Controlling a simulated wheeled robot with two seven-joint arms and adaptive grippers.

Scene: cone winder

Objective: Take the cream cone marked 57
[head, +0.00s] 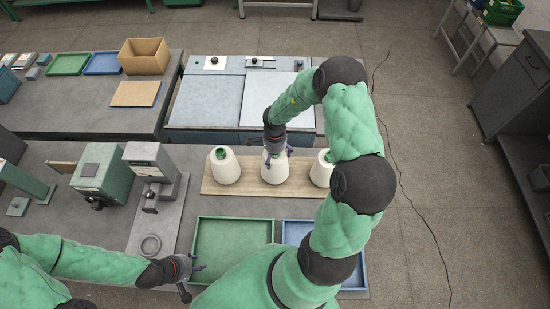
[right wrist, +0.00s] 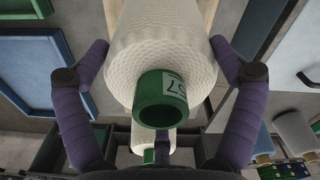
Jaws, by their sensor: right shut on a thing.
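Three cream cones stand in a row at the wooden board (head: 250,190) in the head view: a left cone (head: 225,168), a middle cone (head: 275,171) and a right cone (head: 321,170). My right gripper (head: 275,153) is over the middle cone. In the right wrist view, the right gripper (right wrist: 161,50) is shut on the sides of a cream cone (right wrist: 155,40), whose green tube (right wrist: 160,100) bears a label reading 57. Its base's contact with the board cannot be told. My left gripper (head: 193,279) is open and empty, low at the left.
A green tray (head: 232,221) and a partly hidden blue tray (head: 296,224) lie in front of the board. Green-grey machines (head: 98,172) stand to the left, with a ring (head: 150,246) nearby. A cardboard box (head: 144,56) stands on the back left table.

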